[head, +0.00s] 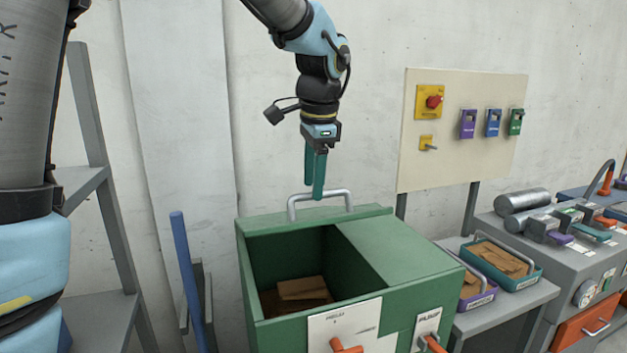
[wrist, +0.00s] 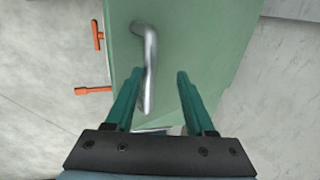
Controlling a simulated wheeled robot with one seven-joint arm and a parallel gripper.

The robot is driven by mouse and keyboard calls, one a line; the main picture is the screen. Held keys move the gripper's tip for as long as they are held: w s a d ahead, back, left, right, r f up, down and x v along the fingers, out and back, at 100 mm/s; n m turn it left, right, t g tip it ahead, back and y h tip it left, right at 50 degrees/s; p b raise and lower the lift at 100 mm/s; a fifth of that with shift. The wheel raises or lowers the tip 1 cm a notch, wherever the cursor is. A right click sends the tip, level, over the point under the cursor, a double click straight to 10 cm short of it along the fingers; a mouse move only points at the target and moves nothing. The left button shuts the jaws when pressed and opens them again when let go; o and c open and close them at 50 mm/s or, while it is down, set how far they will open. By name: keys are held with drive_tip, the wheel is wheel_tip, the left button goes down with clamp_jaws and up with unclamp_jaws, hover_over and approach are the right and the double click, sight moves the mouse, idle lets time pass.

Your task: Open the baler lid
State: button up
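The green baler box (head: 262,335) stands below my gripper in the head view. The left part of its top is open, with brown cardboard (head: 302,289) inside; a flat green panel (head: 400,245) covers the right part. A grey metal bar handle (head: 337,193) rises at the back edge of the top. My gripper (head: 314,194) points down just over this handle. In the wrist view my gripper (wrist: 159,72) is open, and the handle (wrist: 150,75) appears between the fingers, closer to the left one. I cannot tell whether they touch.
Two orange levers (wrist: 93,90) stick out from the baler in the wrist view. A control board (head: 465,125) with a red button stands behind right. Bins of cardboard (head: 515,284) and a grey machine (head: 560,260) stand right. A blue post (head: 186,270) stands left.

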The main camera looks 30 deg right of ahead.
wheel_tip(320, 180, up, 12)
drive_tip(key=w+p, duration=0.2)
drive_tip(key=p, duration=0.2)
drive_tip(key=shift+w, duration=0.25)
idle(0.8)
drive_tip(key=shift+d, duration=0.1)
idle(0.4)
